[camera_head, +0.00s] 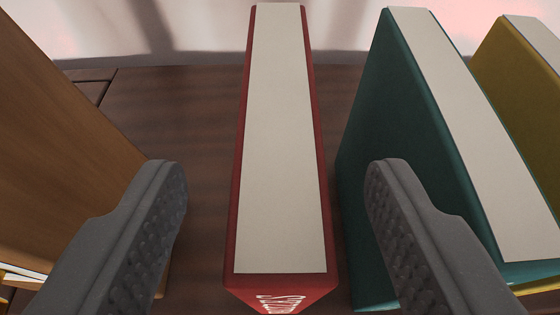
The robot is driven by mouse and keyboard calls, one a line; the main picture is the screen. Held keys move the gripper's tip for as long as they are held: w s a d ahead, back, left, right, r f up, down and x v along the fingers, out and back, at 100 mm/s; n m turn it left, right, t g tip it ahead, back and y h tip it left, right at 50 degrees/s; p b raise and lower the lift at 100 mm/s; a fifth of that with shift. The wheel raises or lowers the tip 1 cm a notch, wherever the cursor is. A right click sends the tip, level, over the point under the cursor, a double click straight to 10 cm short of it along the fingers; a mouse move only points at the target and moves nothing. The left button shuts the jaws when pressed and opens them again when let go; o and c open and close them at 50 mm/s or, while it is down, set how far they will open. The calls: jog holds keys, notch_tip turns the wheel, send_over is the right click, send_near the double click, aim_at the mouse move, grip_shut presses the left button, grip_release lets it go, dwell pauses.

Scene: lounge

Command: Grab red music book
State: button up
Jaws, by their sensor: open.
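The red music book (322,200) stands upright in the middle of the head camera view. Its pale page edges face up, and its red spine with white lettering faces the near side at the bottom. My gripper (276,195) is open, with one grey textured finger to the left of the book and the other to its right. Gaps show between the book and both fingers, so neither appears to touch it. The lower part of the book is out of view below.
A teal book (365,160) stands just right, and the right finger overlaps it in the picture. A yellow book (512,75) stands farther right. A brown wooden panel (50,150) rises at the left. Dark wooden surface (185,110) shows left of the red book, with a pale wall behind.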

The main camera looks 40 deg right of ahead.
aim_at(281, 153)
jog(key=p+x, duration=0.1)
jog(key=x, duration=0.4)
jog(key=shift+s+f, duration=0.1)
jog(key=shift+f, duration=0.1)
grip_shut()
